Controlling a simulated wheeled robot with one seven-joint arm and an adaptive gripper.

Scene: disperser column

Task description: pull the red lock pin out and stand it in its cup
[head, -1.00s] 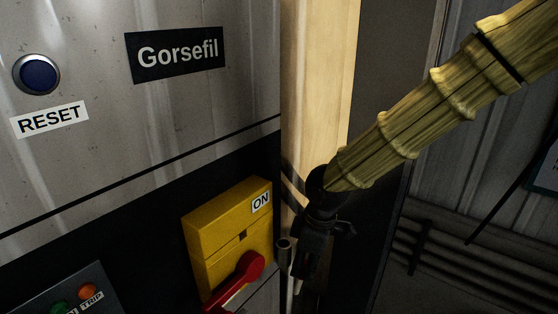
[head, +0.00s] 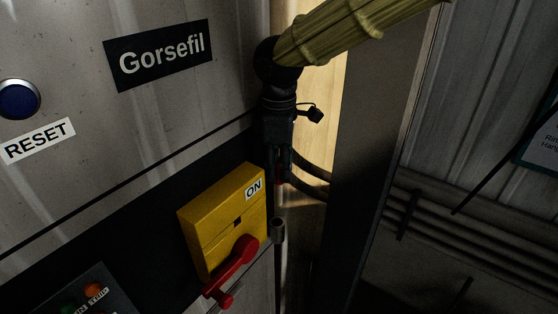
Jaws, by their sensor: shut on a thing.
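My gripper (head: 279,168) points down beside the right edge of the yellow switch box. The pin is out of the box. A small grey cup (head: 278,230) stands on a thin post just right of the box. The gripper and pin appear above the cup in the picture, with a gap between them. I cannot tell whether they line up in depth.
The yellow switch box (head: 205,221) has a red handle (head: 235,262) tilted down to the left and an ON label. A panel with indicator lights (head: 80,300) is at lower left. A blue RESET button (head: 18,100) is at upper left. Pipes (head: 450,220) run along the right wall.

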